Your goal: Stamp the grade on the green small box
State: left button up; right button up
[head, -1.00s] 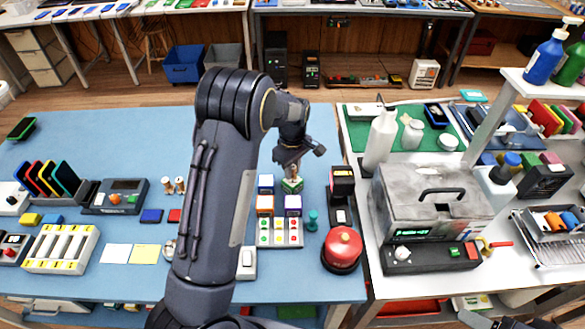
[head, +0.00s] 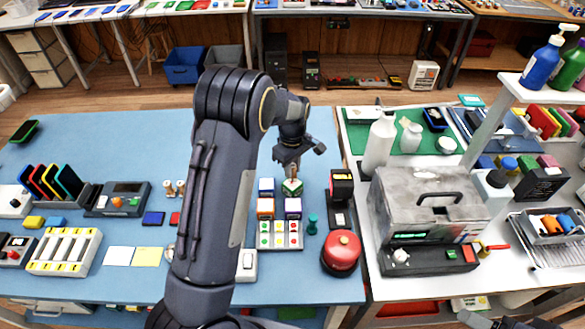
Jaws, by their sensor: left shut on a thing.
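The green small box (head: 291,187) stands in a cluster of small coloured boxes on the blue table, right of my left arm. My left gripper (head: 293,165) is directly above it, shut on a small tan stamp (head: 294,174) that points down at the box top. Whether the stamp touches the box is too small to tell. The gripper hides part of the stamp. At the bottom right edge, a dark grey part of my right gripper (head: 474,319) shows; its jaws cannot be made out.
A blue box (head: 266,186), an orange box (head: 265,208) and a purple box (head: 293,206) stand close by. A white tray with coloured dots (head: 280,248), a teal peg-like piece (head: 312,224) and a red round button (head: 341,250) are in front. Free blue table lies at the back left.

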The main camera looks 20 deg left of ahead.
pick_arm(q)
jog(key=shift+r+p, duration=1.5)
jog(key=shift+r, duration=0.95)
jog(key=shift+f, duration=0.1)
